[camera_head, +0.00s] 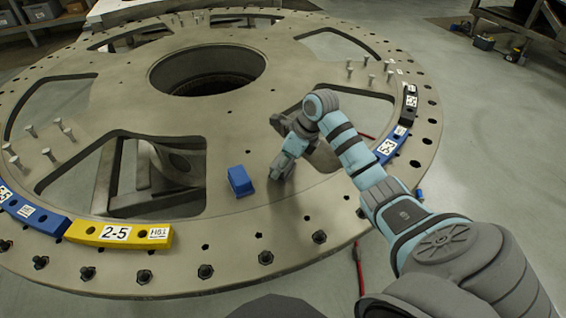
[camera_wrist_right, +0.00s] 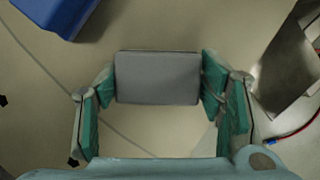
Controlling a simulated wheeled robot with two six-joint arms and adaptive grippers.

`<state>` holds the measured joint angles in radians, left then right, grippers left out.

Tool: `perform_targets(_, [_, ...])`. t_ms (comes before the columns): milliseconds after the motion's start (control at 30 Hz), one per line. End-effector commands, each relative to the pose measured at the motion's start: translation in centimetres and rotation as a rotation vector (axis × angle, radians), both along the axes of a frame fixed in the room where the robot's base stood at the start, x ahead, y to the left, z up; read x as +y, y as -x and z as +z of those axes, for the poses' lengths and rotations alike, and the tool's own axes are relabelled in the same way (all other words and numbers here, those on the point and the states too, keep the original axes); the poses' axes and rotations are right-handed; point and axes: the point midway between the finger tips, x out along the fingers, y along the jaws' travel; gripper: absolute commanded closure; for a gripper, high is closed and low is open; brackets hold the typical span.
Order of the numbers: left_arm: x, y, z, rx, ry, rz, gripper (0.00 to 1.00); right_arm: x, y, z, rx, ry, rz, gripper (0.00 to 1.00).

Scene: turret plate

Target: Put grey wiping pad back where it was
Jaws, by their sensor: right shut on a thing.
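The grey wiping pad (camera_wrist_right: 157,77) is a flat grey block between the fingertips of my right gripper in the right wrist view. My right gripper (camera_wrist_right: 158,88) is shut on it, with a green-padded finger against each short side. In the head view, my right gripper (camera_head: 279,172) points down close above the turret plate (camera_head: 225,130), just right of a blue block (camera_head: 240,181). I cannot make out the pad in the head view. I cannot tell whether the pad touches the plate. My left gripper is not in view.
The blue block (camera_wrist_right: 62,12) also shows at the upper left of the right wrist view. A yellow segment (camera_head: 118,234) marked 2-5 and a blue segment (camera_head: 32,213) lie along the rim. Large cut-outs open in the plate. Upright bolts (camera_head: 320,237) stand along the front edge.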

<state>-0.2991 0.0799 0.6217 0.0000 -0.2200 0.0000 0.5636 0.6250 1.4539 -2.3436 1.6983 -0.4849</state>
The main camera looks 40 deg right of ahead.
Motion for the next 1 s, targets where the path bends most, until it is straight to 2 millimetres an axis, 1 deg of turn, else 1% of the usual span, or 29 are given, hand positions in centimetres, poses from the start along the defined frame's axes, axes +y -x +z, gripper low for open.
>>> perform_targets(167, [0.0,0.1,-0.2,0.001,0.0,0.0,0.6,0.0,0.0,-0.2,0.0,0.0,0.0,0.64])
perform_targets(200, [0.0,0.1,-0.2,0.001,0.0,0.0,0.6,0.0,0.0,-0.3,0.0,0.0,0.0,0.36])
perform_targets(267, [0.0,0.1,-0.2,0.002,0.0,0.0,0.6,0.0,0.0,-0.2,0.0,0.0,0.0,0.26])
perform_targets(300, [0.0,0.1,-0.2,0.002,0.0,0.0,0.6,0.0,0.0,-0.2,0.0,0.0,0.0,0.2])
perform_targets(333, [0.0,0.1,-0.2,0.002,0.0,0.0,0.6,0.0,0.0,-0.2,0.0,0.0,0.0,0.17])
perform_targets(600, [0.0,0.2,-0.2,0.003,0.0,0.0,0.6,0.0,0.0,-0.2,0.0,0.0,0.0,0.17])
perform_targets(733, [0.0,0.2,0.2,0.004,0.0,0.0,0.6,-0.1,0.1,0.7,-0.002,0.002,0.0,0.17])
perform_targets(767, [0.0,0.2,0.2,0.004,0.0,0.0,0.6,-0.2,0.3,1.2,-0.002,0.002,-0.001,0.17])
perform_targets(867, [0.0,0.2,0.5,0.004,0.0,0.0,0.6,-0.7,1.1,3.4,-0.003,0.004,0.0,0.17])
perform_targets(1000, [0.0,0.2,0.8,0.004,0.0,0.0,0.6,-1.5,2.4,7.1,-0.003,0.004,-0.001,0.17])
